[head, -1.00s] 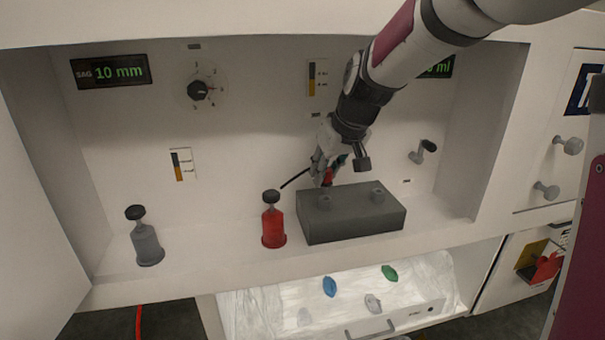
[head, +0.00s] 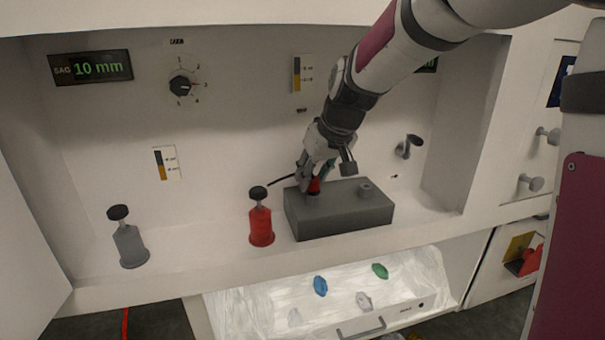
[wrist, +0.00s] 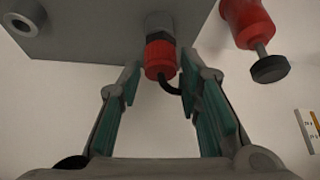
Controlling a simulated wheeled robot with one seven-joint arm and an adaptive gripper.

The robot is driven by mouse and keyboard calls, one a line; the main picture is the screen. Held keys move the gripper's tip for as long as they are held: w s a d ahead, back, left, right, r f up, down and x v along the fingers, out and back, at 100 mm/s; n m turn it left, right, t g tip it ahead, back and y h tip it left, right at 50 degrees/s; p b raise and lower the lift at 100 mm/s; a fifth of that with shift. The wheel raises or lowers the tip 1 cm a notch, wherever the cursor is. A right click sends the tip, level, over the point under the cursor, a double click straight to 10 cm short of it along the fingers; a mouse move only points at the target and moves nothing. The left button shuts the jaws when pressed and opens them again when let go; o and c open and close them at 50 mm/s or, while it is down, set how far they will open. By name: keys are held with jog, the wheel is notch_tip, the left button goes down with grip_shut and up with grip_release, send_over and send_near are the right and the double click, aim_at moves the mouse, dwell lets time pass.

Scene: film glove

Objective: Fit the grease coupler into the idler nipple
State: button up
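The grease coupler, a red ribbed collar with a black part (wrist: 160,60), shows in the wrist view between my fingertips. In the head view the coupler (head: 314,187) stands at the left post of the dark grey block (head: 345,221), which appears to be under it. Its exact seating is hidden. My gripper (head: 310,180) is just above and around the coupler. In the wrist view my gripper (wrist: 158,80) is open, with a gap on both sides of the red collar. The other post (wrist: 22,20) is bare. The frames show no label telling which is the idler nipple.
A red grease pump (head: 260,222) stands left of the block, with a thin black hose near it. A grey pump (head: 128,242) is farther left. Below is an open lit drawer (head: 258,318) with small coloured pieces. A grey knob (head: 408,147) sticks out behind right.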

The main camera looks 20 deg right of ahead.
aim_at(317, 181)
dwell(0.3)
jog(key=shift+r+p, duration=0.5)
jog(key=shift+r, duration=0.05)
jog(key=shift+p+v, duration=0.7)
jog(key=shift+v, duration=0.4)
jog(key=s+m+g+h+p, duration=0.1)
jog(key=s+g, duration=0.4)
jog(key=s, duration=3.5)
jog(key=shift+s+a+f+m+g, duration=0.25)
jog(key=shift+f+m+g, duration=0.1)
jog(key=shift+m, duration=0.35)
jog(key=shift+w, duration=0.1)
